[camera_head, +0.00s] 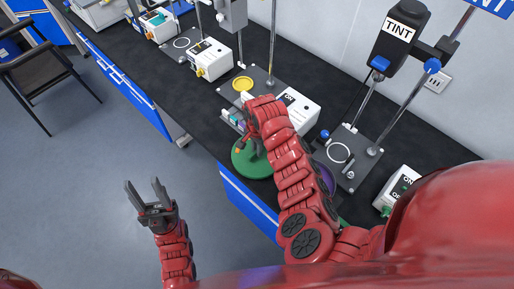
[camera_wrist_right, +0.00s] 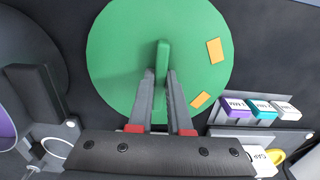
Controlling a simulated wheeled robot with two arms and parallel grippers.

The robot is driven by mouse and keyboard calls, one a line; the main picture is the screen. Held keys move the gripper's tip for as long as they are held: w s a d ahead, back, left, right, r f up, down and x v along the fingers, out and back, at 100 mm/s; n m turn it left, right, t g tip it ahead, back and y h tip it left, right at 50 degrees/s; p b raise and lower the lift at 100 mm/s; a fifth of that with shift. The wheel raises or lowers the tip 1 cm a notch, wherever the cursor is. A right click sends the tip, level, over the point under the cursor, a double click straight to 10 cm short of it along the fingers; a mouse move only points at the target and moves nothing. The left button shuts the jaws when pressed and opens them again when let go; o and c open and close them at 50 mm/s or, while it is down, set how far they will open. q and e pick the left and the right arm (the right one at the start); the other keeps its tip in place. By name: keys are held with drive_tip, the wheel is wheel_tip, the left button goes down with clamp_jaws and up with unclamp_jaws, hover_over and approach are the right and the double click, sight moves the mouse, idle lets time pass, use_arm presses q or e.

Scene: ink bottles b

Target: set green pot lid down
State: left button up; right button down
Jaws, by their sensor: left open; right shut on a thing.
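The green pot lid (camera_head: 246,165) is a round flat disc at the front edge of the black bench, partly hidden by my right arm in the head view. In the right wrist view the lid (camera_wrist_right: 120,50) shows almost whole, with an upright green handle (camera_wrist_right: 162,58) and two orange patches. My right gripper (camera_wrist_right: 162,78) is shut on that handle. Whether the lid touches the bench or hangs just above it, I cannot tell. My left gripper (camera_head: 144,188) is open and empty over the floor, in front of the bench.
A rack with purple, teal and white labelled blocks (camera_wrist_right: 263,109) stands close beside the lid. A yellow dish (camera_head: 243,84) sits on a stand base behind it. A purple round thing (camera_head: 325,179) is to the right, partly behind my arm. The TINT stand (camera_head: 400,30) rises at the right.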

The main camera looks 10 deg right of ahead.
drive_tip(key=shift+f, duration=0.15)
drive_tip(key=c, duration=0.8)
unclamp_jaws()
drive_tip(key=shift+f, duration=0.15)
drive_tip(key=shift+c, duration=0.2)
